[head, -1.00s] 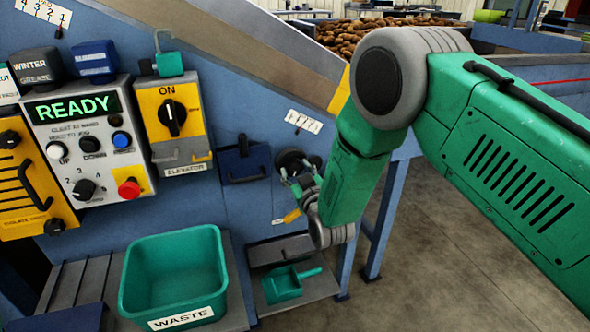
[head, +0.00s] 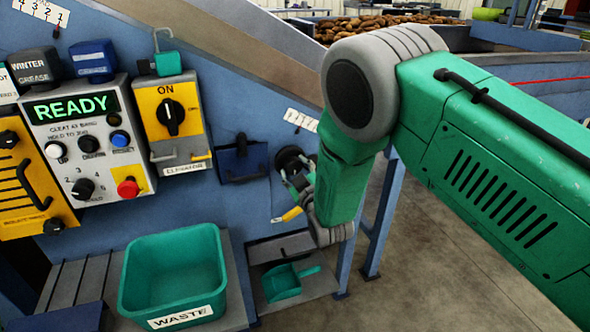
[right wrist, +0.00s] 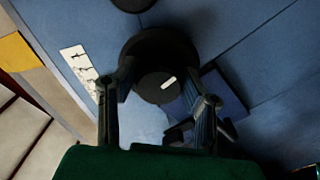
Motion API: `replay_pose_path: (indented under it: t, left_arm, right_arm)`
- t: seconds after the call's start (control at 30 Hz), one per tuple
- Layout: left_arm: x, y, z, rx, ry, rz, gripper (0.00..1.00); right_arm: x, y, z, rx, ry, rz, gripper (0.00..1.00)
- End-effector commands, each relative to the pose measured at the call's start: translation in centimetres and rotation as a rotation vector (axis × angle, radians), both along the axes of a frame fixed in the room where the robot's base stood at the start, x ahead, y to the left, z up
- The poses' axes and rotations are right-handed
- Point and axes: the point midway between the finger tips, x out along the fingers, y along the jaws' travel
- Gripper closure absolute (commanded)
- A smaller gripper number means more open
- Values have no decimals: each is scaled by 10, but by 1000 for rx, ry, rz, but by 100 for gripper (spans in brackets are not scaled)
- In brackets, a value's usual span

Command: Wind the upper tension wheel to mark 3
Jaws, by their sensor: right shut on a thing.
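The black round tension wheel (head: 290,158) is on the blue side panel, right of the dark blue holder. My right gripper (head: 294,187) is at the wheel, partly hidden by its own wrist. In the right wrist view the wheel (right wrist: 158,52) has a short white mark on its hub. The fingers of my right gripper (right wrist: 160,105) lie on either side of it, shut on the wheel. A white scale plate (head: 301,120) is above and right of the wheel; it also shows in the right wrist view (right wrist: 80,70), its figures unreadable. My left gripper is out of view.
A control box (head: 82,140) reading READY and a yellow elevator switch (head: 172,115) are to the left. A dark blue holder (head: 243,160) is beside the wheel. A green waste bin (head: 172,270) and a green scoop (head: 285,284) are below. Another black round part (right wrist: 133,3) edges the wrist view.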

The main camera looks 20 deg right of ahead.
Motion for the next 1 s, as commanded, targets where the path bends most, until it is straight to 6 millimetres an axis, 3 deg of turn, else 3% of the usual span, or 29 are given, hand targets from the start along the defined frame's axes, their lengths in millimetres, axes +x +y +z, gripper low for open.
replay_pose_path:
  t: [0.1,0.13,0.17,0.57,0.67,1.0]
  left_arm:
    - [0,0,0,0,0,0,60]
    - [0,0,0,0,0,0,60]
    - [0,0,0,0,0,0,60]
    - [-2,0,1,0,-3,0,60]
    - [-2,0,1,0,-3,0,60]
    - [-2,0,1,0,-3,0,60]
  right_arm:
    - [-1,2,-3,1,7,5,91]
    - [-2,2,-3,1,7,5,52]
    - [-2,2,-3,2,7,5,42]
    - [-6,1,-1,1,3,2,42]
    - [-19,0,-2,1,5,2,42]
    - [-89,-1,-3,1,7,4,42]
